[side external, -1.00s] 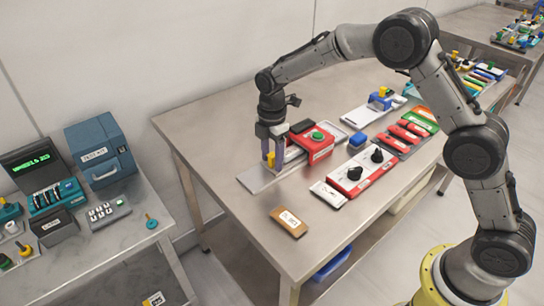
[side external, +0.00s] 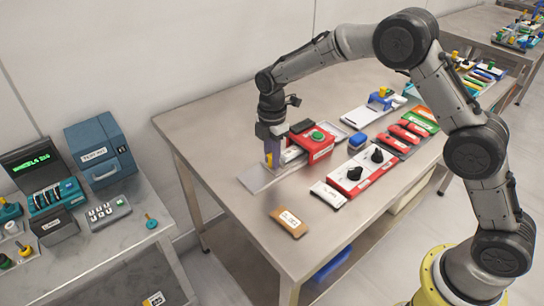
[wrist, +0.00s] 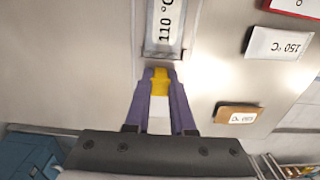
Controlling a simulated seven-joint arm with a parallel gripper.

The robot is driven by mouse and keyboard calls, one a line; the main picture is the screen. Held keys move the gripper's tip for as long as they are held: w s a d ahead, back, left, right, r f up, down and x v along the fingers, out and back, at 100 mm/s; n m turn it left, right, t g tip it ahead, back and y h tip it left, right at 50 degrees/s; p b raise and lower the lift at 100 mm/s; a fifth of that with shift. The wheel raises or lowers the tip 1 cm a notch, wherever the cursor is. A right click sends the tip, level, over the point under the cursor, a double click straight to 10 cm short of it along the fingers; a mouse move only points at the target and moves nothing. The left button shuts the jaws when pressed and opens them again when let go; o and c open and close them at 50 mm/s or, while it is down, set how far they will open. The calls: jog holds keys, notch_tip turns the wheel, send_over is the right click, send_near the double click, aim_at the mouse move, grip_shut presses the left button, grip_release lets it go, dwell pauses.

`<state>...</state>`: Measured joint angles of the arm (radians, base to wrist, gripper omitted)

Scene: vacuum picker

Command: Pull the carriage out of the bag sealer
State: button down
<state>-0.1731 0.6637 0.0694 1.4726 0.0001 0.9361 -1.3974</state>
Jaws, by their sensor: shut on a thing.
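The bag sealer is a red machine with a green button (side external: 318,143) near the middle of the table. A flat metal plate (side external: 255,180) extends from its left side. My gripper (side external: 268,160) has purple fingers and is shut on the carriage's small yellow handle (side external: 268,158). The yellow handle (wrist: 159,82) also shows between the fingers in the wrist view. Beyond it lies a silver-grey piece labelled 110 °C (wrist: 165,28), in line with the handle. A whitish part (side external: 290,154) shows between my gripper and the red body. My fingers partly hide the carriage.
A brown pouch (side external: 289,222) and a white pouch (side external: 328,194) lie in front of the sealer. The table's left end (side external: 205,130) is bare.

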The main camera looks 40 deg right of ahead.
dwell(0.7)
jog(key=a, duration=0.8)
jog(key=c, duration=0.8)
grip_release()
jog(key=shift+a, duration=0.1)
jog(key=shift+o, duration=0.2)
jog(key=shift+r, duration=0.1)
notch_tip(320, 180, up, 14)
jog(key=shift+d, duration=0.2)
